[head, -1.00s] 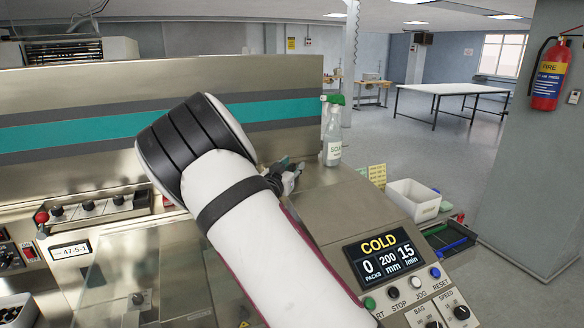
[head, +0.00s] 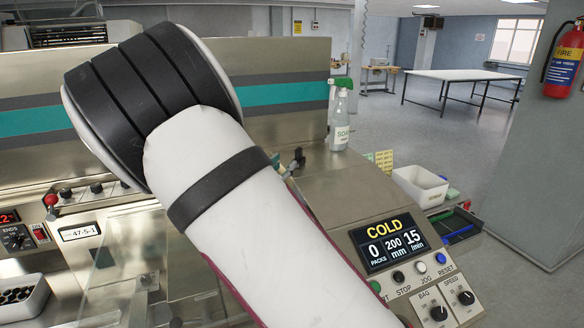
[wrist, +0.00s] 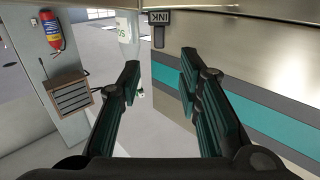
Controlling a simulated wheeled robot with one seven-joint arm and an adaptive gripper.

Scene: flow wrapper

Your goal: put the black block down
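A small black block (wrist: 158,30) with a pale INK label, its letters turned round, shows at the top of the wrist view against the steel machine face. I take it for the task's black block; what it rests on is not clear. My gripper (wrist: 160,82) is open, with nothing between its teal-padded fingers. The block is beyond the fingertips and apart from them. In the head view my white arm hides most of the gripper. A small dark shape shows just right of the arm there, and I cannot tell whether it is block or finger.
A soap spray bottle (head: 340,122) stands on the machine's top. A control panel (head: 388,243) reads COLD. A white bin (head: 420,186) stands at its right. A fire extinguisher (head: 566,62) hangs on the pillar. Steel top between bottle and panel is clear.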

